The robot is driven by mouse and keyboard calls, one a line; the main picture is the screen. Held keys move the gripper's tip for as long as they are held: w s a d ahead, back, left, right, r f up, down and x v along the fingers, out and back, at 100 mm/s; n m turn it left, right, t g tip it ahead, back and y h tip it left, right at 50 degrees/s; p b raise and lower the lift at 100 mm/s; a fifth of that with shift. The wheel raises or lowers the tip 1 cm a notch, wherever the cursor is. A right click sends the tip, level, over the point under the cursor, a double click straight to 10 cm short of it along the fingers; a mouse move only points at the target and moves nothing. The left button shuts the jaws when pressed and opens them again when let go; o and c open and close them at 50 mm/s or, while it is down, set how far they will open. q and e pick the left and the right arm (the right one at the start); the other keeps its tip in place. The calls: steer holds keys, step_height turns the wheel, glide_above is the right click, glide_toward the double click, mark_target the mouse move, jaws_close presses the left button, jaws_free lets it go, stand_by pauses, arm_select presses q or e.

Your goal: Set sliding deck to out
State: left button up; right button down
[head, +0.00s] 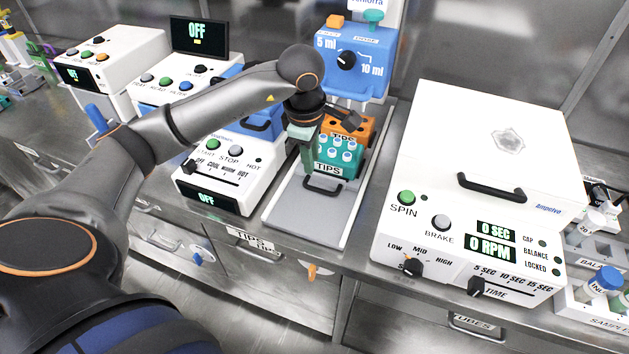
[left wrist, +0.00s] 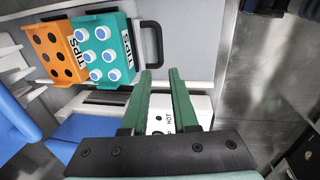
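The sliding deck (head: 308,213) is a flat grey plate in a pale frame, with a black handle (head: 322,187) on it. It carries a teal tips rack (head: 338,160) with an orange tips rack (head: 352,128) behind. My left gripper (head: 306,168) points down over the deck, just left of the teal rack and behind the handle. In the left wrist view its two green fingers (left wrist: 160,72) are apart with nothing between them. The handle (left wrist: 154,42) lies just beyond the fingertips, and no grip on it shows. My right gripper is not in view.
A blue dispenser (head: 352,62) with a 5/10 ml knob stands behind the racks. A white spin machine (head: 470,220) stands close on the right, and a white heater unit (head: 225,165) close on the left. The steel counter's front edge and drawers lie below.

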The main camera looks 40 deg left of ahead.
mark_target(315, 189)
arm_select(q)
steer(key=f, duration=0.3)
steer(key=w+f, duration=0.1)
steer(key=f, duration=0.5)
steer(key=shift+w+a+f, duration=0.15)
steer(key=shift+w+f, duration=0.05)
steer(key=shift+w, duration=0.1)
steer(key=shift+c, duration=0.3)
jaws_close()
steer(key=shift+r, duration=0.1)
stand_by(0.5)
